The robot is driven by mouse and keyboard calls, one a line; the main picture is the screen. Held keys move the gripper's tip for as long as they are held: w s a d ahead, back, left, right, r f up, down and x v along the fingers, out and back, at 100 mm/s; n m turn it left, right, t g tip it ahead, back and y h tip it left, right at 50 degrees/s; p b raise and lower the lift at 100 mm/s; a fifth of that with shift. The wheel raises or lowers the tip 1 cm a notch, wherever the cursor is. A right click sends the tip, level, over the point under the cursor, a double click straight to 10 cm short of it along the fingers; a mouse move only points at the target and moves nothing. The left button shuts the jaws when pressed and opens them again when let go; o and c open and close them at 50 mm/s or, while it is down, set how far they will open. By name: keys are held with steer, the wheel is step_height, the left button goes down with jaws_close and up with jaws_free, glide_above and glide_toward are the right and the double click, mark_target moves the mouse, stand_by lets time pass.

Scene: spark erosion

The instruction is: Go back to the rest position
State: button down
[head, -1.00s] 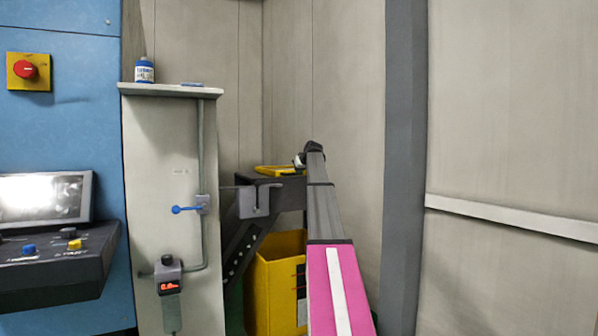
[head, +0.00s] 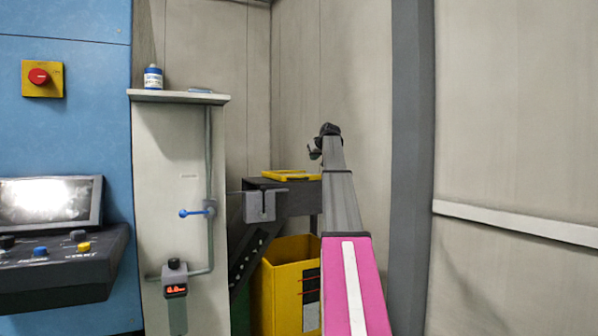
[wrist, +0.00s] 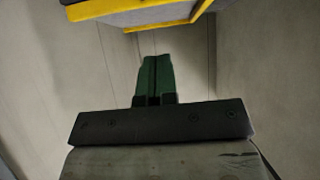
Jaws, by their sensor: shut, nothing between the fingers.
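My gripper (wrist: 154,78) shows in the wrist view as two green fingers side by side, shut with nothing between them. In the head view my arm reaches up and away, and its dark end stands above and beside the yellow item on the dark bracket; the fingers are too small to tell there. In the wrist view a yellow-edged grey thing (wrist: 140,14) crosses the top, apart from the fingers.
A dark bracket (head: 290,202) carries a flat yellow item (head: 290,175). A yellow bin (head: 283,290) stands below. Left are a pale cabinet (head: 160,140) with a blue-handled valve (head: 195,212), a bottle (head: 153,78), and a blue machine (head: 90,110). A grey post (head: 408,150) stands right.

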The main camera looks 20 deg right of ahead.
steer(key=s+a+f+g, duration=0.2)
steer(key=s+a+f, duration=0.35)
steer(key=f, duration=0.85)
steer(key=s+a+f+g, duration=0.1)
steer(key=s+a+f, duration=0.1)
steer(key=a+f, duration=0.95)
steer(key=s+a+f+g, duration=0.2)
steer(key=s+a+f, duration=0.1)
steer(key=f, duration=1.4)
steer(key=s+a+f+g, duration=0.2)
steer(key=s+a+f, duration=0.3)
steer(key=s+f, duration=0.5)
steer(key=s+a+f+g, duration=0.2)
steer(key=s+a+f, duration=0.3)
steer(key=s+f, duration=0.5)
steer(key=s+a+f+m+g, duration=0.1)
steer(key=s+a+f+g, duration=0.1)
steer(key=s+a+f, duration=0.4)
steer(key=s+f, duration=0.3)
steer(key=s, duration=0.4)
steer(key=shift+f+h, duration=0.3)
steer(key=shift+f, duration=0.1)
